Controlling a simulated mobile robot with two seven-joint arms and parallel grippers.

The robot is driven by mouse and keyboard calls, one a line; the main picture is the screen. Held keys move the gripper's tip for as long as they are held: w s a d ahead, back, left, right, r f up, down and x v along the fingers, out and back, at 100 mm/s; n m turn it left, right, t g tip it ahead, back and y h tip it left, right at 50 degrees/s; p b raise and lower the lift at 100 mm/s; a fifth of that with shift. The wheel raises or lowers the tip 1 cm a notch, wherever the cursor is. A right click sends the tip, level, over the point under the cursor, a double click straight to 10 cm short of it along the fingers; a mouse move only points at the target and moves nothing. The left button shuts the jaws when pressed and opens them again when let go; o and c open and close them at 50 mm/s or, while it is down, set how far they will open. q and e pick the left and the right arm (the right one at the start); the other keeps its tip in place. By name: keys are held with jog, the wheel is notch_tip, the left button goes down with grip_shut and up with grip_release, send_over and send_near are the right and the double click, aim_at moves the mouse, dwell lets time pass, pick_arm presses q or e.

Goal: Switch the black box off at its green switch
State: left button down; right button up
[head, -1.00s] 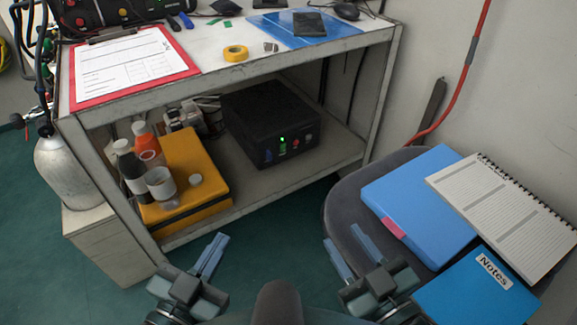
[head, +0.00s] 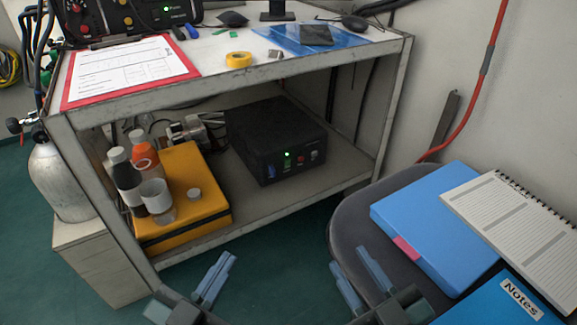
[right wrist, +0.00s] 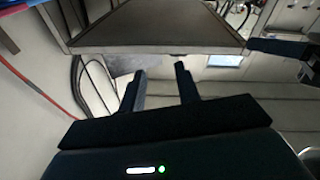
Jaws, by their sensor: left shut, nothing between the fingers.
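The black box (head: 268,135) stands on the lower shelf of the workbench, its front panel turned toward me. On that panel is the small green switch (head: 287,164), below a lit green lamp (head: 287,153). The switch's position is too small to tell. My left gripper (head: 226,258) is shut and empty, in front of and below the shelf, apart from the box. My right gripper (head: 349,257) is open and empty, near the chair's edge; its spread fingers show in the right wrist view (right wrist: 162,75).
A yellow case (head: 190,190) with bottles and a cup stands left of the box. The shelf's front edge (head: 270,217) and bench top lie around the box. A chair (head: 345,215) with a blue folder (head: 435,225) and notebooks is at right. Free shelf shows before the box.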

grip_shut()
dwell(1.5)
